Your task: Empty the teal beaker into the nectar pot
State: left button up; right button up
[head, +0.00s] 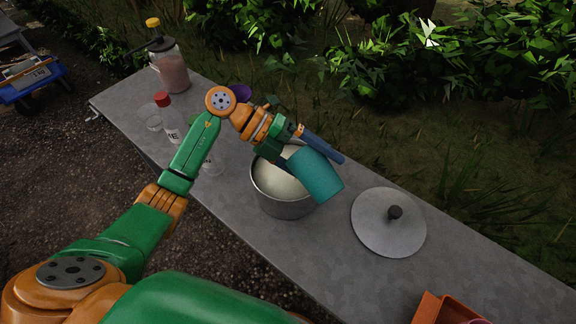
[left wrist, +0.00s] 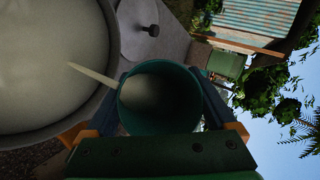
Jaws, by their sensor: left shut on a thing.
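The teal beaker (head: 317,175) is held by my left gripper (head: 312,156), tilted over the right side of the nectar pot (head: 283,208). The pot is a grey metal pan with pale cream contents, open at the top. In the left wrist view the beaker's mouth (left wrist: 160,98) is beside the pot's rim (left wrist: 112,50), with pale contents inside. A thin pale stream (left wrist: 92,75) runs from the beaker's lip over the pot. The left jaws are shut around the beaker's sides. My right gripper is not in view.
The pot's lid (head: 372,230) lies on the grey table (head: 330,270) to the right of the pot. An orange tray (head: 430,307) is at the lower right. A red-capped bottle (head: 166,112), a clear glass (head: 151,119) and a pink-filled jar (head: 173,74) stand at the left.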

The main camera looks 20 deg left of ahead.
pick_arm(q)
jog(key=shift+w+a+f+n+h+b, duration=0.15)
jog(key=shift+w+a+f+h+b, duration=0.2)
jog(key=shift+b, duration=0.4)
jog(key=shift+w+a+f+n+h+b, duration=0.1)
jog(key=shift+w+a+n+h+b, duration=0.1)
jog(key=shift+a+h+b, duration=0.35)
jog(key=shift+r+g+b, duration=0.2)
jog(key=shift+g+b, duration=0.15)
jog(key=shift+g, duration=0.05)
dwell(0.5)
